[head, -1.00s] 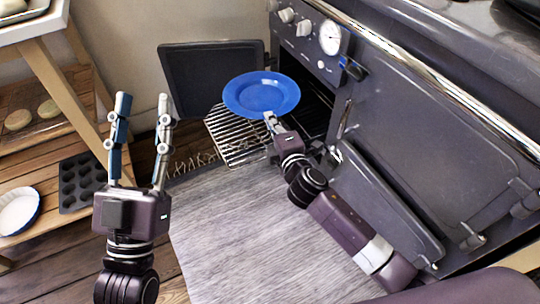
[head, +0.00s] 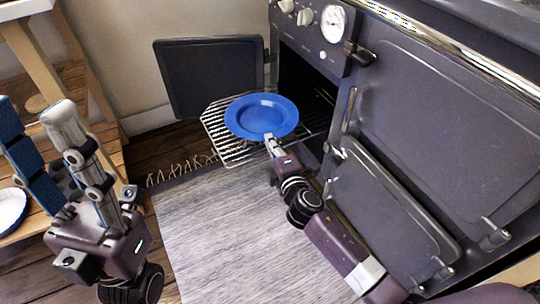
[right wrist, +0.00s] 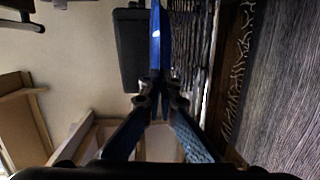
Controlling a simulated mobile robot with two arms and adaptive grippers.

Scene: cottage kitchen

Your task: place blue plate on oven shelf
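The blue plate (head: 262,115) is level above the pulled-out wire oven shelf (head: 215,127) in the head view. My right gripper (head: 270,141) is shut on the plate's near rim. In the right wrist view the plate (right wrist: 155,35) shows edge-on between the fingertips, alongside the shelf bars (right wrist: 190,45). It is very close to the shelf; I cannot tell whether they touch. The plate hides part of the shelf. My left gripper (head: 35,115) is raised at the left, fingers apart and empty, away from the plate.
The oven's open door (head: 208,78) stands left of the shelf. The dark stove front (head: 430,150) rises at the right, close to my right arm. A grey rug (head: 225,225) covers the floor in front. A wooden rack with a white dish (head: 10,208) is at the left.

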